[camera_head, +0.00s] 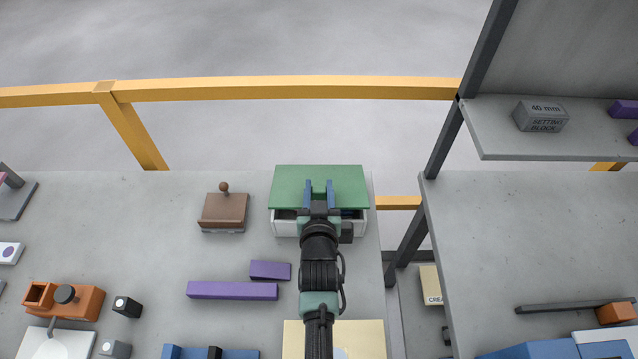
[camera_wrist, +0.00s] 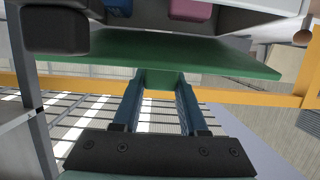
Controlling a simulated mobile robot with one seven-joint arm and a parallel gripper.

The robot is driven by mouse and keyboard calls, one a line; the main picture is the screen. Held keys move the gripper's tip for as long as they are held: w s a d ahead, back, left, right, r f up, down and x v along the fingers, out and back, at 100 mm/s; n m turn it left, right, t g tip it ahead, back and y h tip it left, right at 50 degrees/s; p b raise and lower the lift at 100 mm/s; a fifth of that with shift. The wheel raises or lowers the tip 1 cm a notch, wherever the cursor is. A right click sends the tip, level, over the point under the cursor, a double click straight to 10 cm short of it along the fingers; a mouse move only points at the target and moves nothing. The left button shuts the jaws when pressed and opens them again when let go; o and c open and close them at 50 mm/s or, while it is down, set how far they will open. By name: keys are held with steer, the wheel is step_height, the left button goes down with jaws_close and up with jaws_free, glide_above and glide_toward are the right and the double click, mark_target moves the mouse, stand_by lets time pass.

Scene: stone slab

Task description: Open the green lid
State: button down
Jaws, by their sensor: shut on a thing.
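The green lid (camera_head: 345,186) lies over a white box (camera_head: 285,229) at the back of the stone slab. A dark gap shows between the lid's front edge and the box rim. My gripper (camera_head: 319,190) reaches over the lid from the front. In the wrist view the lid (camera_wrist: 90,52) spans the picture, and my fingers (camera_wrist: 160,84) are shut on its green tab (camera_wrist: 160,77). The open side of the box (camera_wrist: 255,20) shows there, with a blue thing (camera_wrist: 118,7) and a pink thing (camera_wrist: 190,9) inside.
A brown block with a knob (camera_head: 224,210) stands left of the box. Purple bars (camera_head: 232,290) lie in front of it to the left. A dark shelf post (camera_head: 440,140) rises to the right. A yellow rail (camera_head: 290,89) runs behind the slab.

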mark_target(319, 182)
steer(key=w+r+g+p, duration=0.5)
steer(key=shift+w+r+g, duration=0.15)
steer(key=shift+g, duration=1.15)
steer(key=shift+w+r+b, duration=0.3)
steer(key=shift+w+b, duration=0.45)
steer(key=shift+w, duration=0.1)
steer(key=shift+w+r+b, duration=0.35)
steer(key=shift+w+b, duration=0.45)
steer(key=shift+w, duration=0.1)
steer(key=shift+w+r+b, duration=0.3)
steer(key=shift+w+b, duration=0.45)
steer(key=shift+w, duration=0.1)
steer(key=c, duration=0.7)
jaws_free()
steer(key=shift+w, duration=0.1)
steer(key=shift+f, duration=0.15)
